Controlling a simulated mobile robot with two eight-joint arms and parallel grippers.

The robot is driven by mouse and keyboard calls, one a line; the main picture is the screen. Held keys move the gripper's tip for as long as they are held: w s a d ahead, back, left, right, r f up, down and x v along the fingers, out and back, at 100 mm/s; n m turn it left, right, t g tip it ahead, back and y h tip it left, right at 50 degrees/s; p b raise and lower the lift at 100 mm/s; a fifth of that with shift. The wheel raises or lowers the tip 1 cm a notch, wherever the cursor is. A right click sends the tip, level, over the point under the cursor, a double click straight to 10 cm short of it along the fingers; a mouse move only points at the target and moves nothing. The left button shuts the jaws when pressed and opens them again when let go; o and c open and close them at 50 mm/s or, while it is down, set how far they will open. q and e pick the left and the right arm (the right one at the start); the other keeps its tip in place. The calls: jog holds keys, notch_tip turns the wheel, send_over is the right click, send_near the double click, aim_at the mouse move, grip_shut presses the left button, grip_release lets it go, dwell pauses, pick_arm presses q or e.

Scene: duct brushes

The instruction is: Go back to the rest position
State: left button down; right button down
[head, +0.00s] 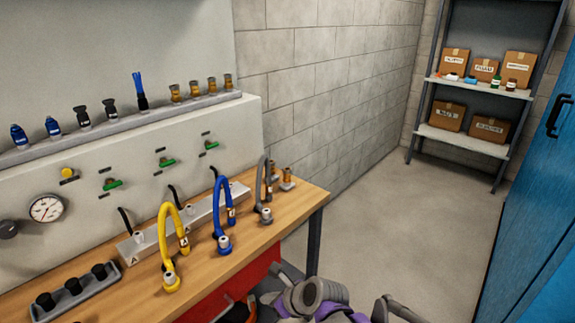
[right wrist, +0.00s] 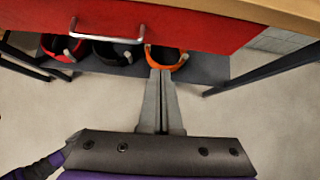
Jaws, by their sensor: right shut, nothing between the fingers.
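My right gripper (right wrist: 161,74) shows in the right wrist view with its two grey fingers together and nothing between them. It points toward the bins below the red drawer (right wrist: 110,20). The fingertips overlap the lower edge of the orange-rimmed bin (right wrist: 168,58) in that view; I cannot tell whether they touch it. In the head view, grey and purple parts of my arm show at the bottom edge, beside the workbench's front. My left gripper is not in view.
The wooden workbench (head: 215,262) holds yellow (head: 165,240), blue (head: 218,210) and grey (head: 262,185) hoses. A shelf rack (head: 470,143) with boxes stands at the back right, near a blue cabinet (head: 540,200). The floor (head: 390,200) between is clear.

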jog(key=s+d+r+n+h+p, duration=0.3)
jog(key=s+d+r+n+p, duration=0.1)
jog(key=s+d+n, duration=0.7)
jog(key=s+d+r+n+h+p, duration=0.3)
jog(key=s+d+n+p, duration=0.3)
jog(key=s+d+n, duration=0.5)
jog(key=d+r+n, duration=0.1)
jog(key=n, duration=0.2)
jog(key=shift+d+n+g+h+p, duration=0.3)
jog(key=shift+d+h, duration=0.05)
jog(key=shift+h, duration=0.05)
jog(key=shift+a, duration=0.1)
